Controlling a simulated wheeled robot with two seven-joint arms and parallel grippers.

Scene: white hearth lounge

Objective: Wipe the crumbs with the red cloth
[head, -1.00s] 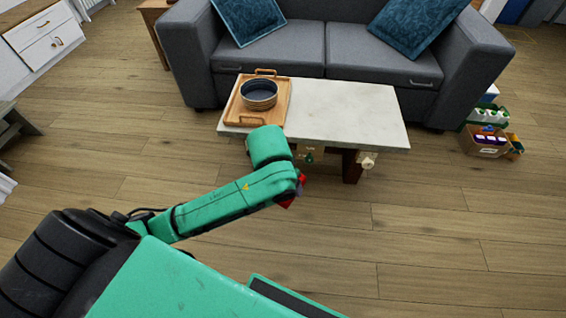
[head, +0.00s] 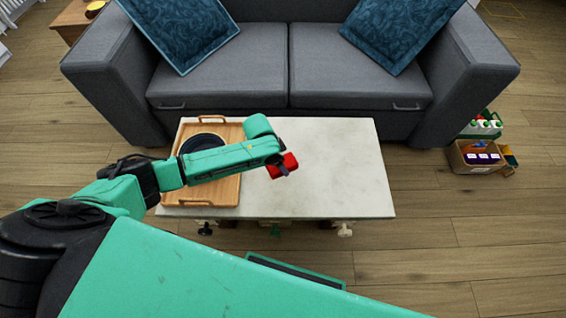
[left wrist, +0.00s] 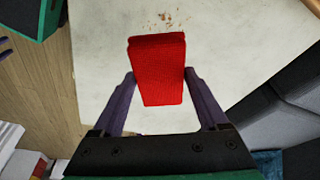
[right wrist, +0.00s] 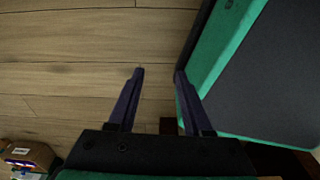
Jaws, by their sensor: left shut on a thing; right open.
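The red cloth (head: 289,163) is a folded block held by my left gripper (head: 284,170), above the left-middle part of the pale coffee table (head: 325,180). In the left wrist view the cloth (left wrist: 158,70) sits between the two fingers of the left gripper (left wrist: 160,88). Brown crumbs (left wrist: 172,20) lie on the tabletop past the cloth's far end, apart from it. I cannot make the crumbs out in the head view. My right gripper (right wrist: 158,75) is open and empty over the wooden floor.
A wooden tray (head: 225,192) with a dark round pan (head: 203,139) stands on the table's left end, partly behind my left arm. A grey sofa (head: 290,60) is behind the table. A cardboard box (head: 478,157) stands on the floor at right. The table's right half is clear.

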